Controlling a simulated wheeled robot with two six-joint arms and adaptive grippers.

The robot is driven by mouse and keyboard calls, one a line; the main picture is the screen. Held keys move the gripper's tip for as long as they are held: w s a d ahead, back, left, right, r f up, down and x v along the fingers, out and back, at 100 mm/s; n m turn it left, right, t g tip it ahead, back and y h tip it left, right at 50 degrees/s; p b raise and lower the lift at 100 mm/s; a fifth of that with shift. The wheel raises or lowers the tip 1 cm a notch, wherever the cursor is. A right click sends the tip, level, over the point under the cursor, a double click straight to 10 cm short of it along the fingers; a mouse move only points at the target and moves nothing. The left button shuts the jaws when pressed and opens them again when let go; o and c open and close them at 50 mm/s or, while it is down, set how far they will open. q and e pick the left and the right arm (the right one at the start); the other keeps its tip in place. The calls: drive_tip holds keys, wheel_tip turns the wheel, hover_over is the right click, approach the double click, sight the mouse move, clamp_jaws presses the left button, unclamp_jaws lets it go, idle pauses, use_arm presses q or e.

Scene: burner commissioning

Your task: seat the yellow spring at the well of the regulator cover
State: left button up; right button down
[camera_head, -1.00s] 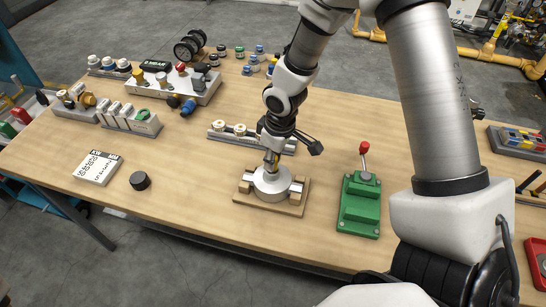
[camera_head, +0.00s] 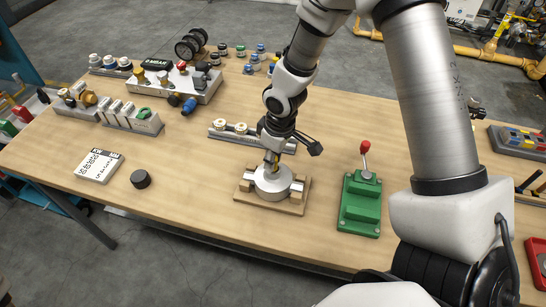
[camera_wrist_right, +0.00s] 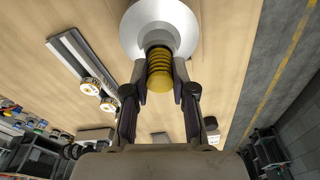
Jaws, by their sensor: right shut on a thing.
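The yellow spring (camera_wrist_right: 159,72) is between the fingers of my right gripper (camera_wrist_right: 160,85), which is shut on it. In the head view the right gripper (camera_head: 272,155) points down over the round pale metal regulator cover (camera_head: 273,182), which sits on a wooden fixture (camera_head: 296,208). In the wrist view the cover (camera_wrist_right: 183,25) is directly beyond the spring's far end. The well is hidden behind the spring, so I cannot tell whether the spring is inside it. My left gripper is not in view.
A green press with a red-knobbed lever (camera_head: 360,205) stands right of the fixture. A grey rack with white rolls (camera_head: 230,132) lies behind it. A black cap (camera_head: 140,179) and a white label box (camera_head: 99,166) are at left. The table between is clear.

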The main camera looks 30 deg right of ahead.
drive_tip(key=shift+f+b, duration=0.6)
drive_tip(key=shift+f, duration=0.15)
drive_tip(key=shift+r, duration=0.15)
drive_tip(key=shift+r+p, duration=0.9)
drive_tip(key=shift+p, duration=0.1)
drive_tip(key=shift+f, duration=0.1)
